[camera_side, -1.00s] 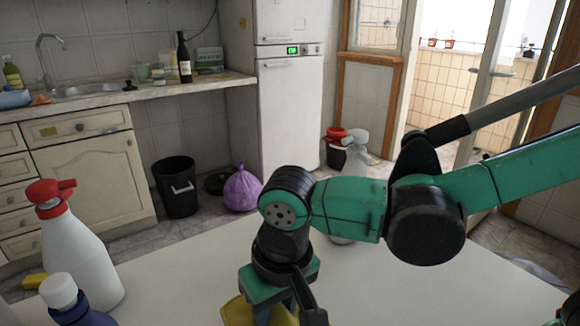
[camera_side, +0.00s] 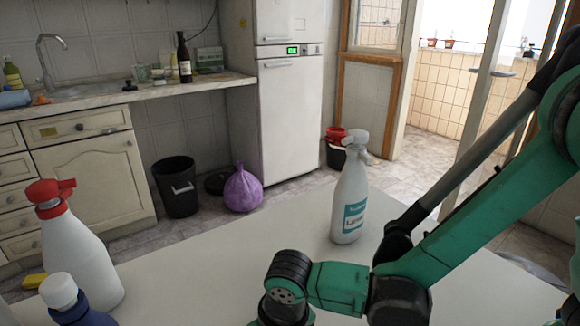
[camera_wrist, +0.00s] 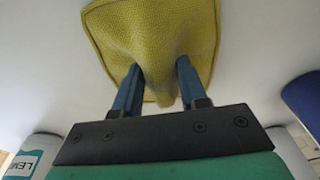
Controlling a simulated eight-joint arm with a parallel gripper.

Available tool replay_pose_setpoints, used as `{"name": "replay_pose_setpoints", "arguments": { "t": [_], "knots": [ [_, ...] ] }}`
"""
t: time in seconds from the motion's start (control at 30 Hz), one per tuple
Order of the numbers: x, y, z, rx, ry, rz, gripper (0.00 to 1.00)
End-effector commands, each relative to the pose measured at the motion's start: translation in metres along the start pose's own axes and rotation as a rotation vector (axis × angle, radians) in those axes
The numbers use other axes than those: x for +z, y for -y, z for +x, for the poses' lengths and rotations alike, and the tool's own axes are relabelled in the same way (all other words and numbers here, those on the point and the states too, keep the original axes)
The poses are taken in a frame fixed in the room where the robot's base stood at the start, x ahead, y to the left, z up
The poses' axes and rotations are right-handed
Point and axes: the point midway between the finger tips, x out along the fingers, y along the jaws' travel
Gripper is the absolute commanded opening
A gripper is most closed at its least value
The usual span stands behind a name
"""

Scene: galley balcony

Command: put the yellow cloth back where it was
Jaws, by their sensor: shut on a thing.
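The yellow cloth (camera_wrist: 150,35) shows in the wrist view, spread against the white table (camera_wrist: 50,60) with a fold rising between my fingers. My gripper (camera_wrist: 158,82) is shut on that fold, one blue finger on each side. I cannot tell how much of the cloth rests on the table. In the side view my wrist is at the bottom edge, and the fingers and cloth are out of frame.
A white lemon-labelled spray bottle (camera_side: 349,200) stands behind my arm. A red-topped white bottle (camera_side: 80,255), a blue bottle with a white cap (camera_side: 65,295) and a small yellow object (camera_side: 34,281) are at left. The table (camera_side: 210,270) between is clear.

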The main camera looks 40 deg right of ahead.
Motion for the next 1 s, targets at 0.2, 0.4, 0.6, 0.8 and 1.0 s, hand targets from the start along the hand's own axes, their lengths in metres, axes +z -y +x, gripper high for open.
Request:
{"name": "replay_pose_setpoints", "arguments": {
  "t": [0.2, 0.4, 0.6, 0.8, 1.0],
  "knots": [
    [0.0, 0.0, 0.003, 0.0, 0.0, 0.0, 0.51],
    [0.0, 0.0, 0.003, 0.0, 0.0, 0.0, 0.69],
    [0.0, 0.0, 0.001, 0.0, 0.0, 0.0, 0.69],
    [0.0, 0.0, -0.015, 0.0, 0.0, 0.0, 0.69],
    [0.0, 0.0, -0.048, 0.0, 0.0, 0.0, 0.69]
  ]
}}
